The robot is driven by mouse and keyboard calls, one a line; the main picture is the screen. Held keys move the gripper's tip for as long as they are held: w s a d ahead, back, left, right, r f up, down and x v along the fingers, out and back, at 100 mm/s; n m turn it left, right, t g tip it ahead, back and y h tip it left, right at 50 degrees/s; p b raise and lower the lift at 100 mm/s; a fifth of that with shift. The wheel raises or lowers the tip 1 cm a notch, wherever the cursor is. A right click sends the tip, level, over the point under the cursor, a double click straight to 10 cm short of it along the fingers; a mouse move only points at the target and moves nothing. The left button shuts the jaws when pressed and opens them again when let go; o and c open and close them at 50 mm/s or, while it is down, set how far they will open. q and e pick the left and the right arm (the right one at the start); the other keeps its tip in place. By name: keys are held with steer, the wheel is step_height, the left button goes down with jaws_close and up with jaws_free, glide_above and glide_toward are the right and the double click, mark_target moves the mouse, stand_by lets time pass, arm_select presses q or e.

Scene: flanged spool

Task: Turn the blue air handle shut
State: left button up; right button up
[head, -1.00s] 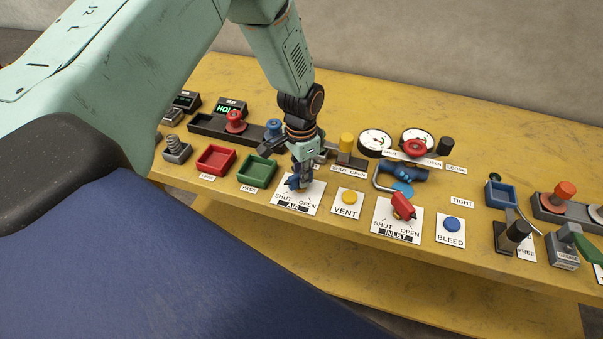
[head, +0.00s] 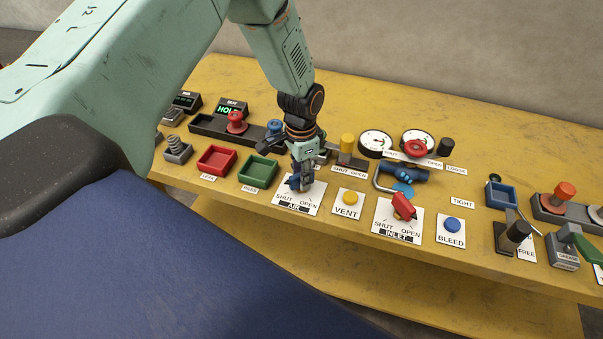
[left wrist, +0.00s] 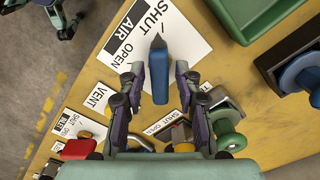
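The blue air handle (head: 293,183) sits on a white plate (head: 311,190) marked SHUT, OPEN and AIR, partly hidden by my left gripper in the head view. My left gripper (head: 301,184) points down over it. In the left wrist view the blue handle (left wrist: 159,75) lies between the two fingers of the left gripper (left wrist: 159,72), with a gap visible on both sides. Its dark pointed tip is close to the word SHUT (left wrist: 150,17); OPEN stands off to the left of it. My right gripper is in neither view.
A green tray (head: 258,169) and a red tray (head: 216,160) stand left of the plate. The yellow VENT button (head: 350,197) and the red inlet handle (head: 404,206) are to its right. Gauges (head: 375,143) and a blue valve (head: 404,174) stand behind. The yellow bench's front edge is close.

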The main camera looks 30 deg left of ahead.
arm_select(q)
steer(key=shift+o, duration=0.3)
steer(key=shift+w, duration=0.15)
steer(key=shift+r, duration=0.2)
step_height(320, 180, up, 12)
steer(key=shift+f, duration=0.25)
